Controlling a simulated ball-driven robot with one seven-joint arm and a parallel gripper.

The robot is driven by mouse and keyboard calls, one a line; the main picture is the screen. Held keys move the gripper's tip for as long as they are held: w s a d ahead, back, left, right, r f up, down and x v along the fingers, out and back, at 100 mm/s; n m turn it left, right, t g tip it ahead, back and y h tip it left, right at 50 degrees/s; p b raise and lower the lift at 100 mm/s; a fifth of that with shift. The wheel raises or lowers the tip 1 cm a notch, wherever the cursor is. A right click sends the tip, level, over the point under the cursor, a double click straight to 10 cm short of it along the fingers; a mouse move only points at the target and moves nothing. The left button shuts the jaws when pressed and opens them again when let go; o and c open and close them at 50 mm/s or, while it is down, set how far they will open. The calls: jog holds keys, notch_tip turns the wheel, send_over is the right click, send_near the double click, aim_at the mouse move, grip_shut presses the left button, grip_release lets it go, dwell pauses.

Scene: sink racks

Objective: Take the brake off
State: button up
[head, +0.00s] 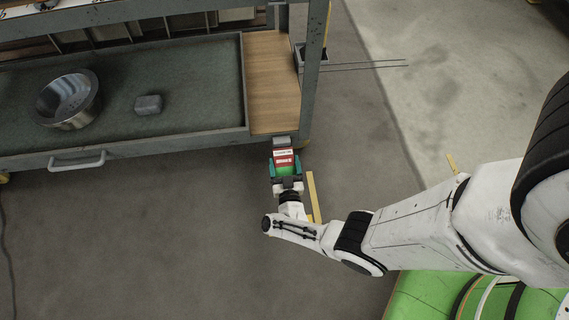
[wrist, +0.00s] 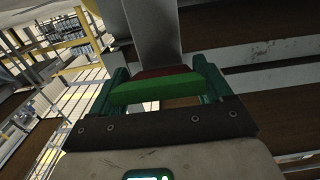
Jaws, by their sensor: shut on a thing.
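The brake (head: 284,158) is a red piece with white lettering and a green part, at the front right corner of the rack's lower shelf. A grey piece joins it at the shelf edge. My gripper (head: 285,170) is shut on it, with a teal finger on each side. In the wrist view my gripper (wrist: 165,88) has its fingers either side of the brake's green bar (wrist: 155,90). Dark red shows behind the bar, and a grey upright strip rises beyond it. The exact contact of the fingers is hard to see.
The rack's lower tray (head: 200,95) holds a metal strainer bowl (head: 68,98) and a small grey block (head: 148,104). A wooden board (head: 272,80) lies at its right end. A handle (head: 78,162) sticks out from the tray front.

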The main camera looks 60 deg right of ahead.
aim_at(283, 156)
jog(key=shift+s+a+r+g+y+p, duration=0.15)
jog(key=shift+r+g+y+p, duration=0.85)
jog(key=shift+p, duration=2.1)
jog(key=r+y+p, duration=0.1)
jog(key=p, duration=0.2)
jog(key=shift+g+p, duration=0.3)
jog(key=shift+r+g+y+p, duration=0.1)
jog(key=shift+g+y+p, duration=0.3)
jog(key=shift+p, duration=0.65)
jog(key=shift+y, duration=0.3)
jog(key=o, duration=1.4)
jog(key=shift+p, duration=0.35)
jog(key=shift+p+v, duration=3.45)
jog(key=shift+v, duration=1.95)
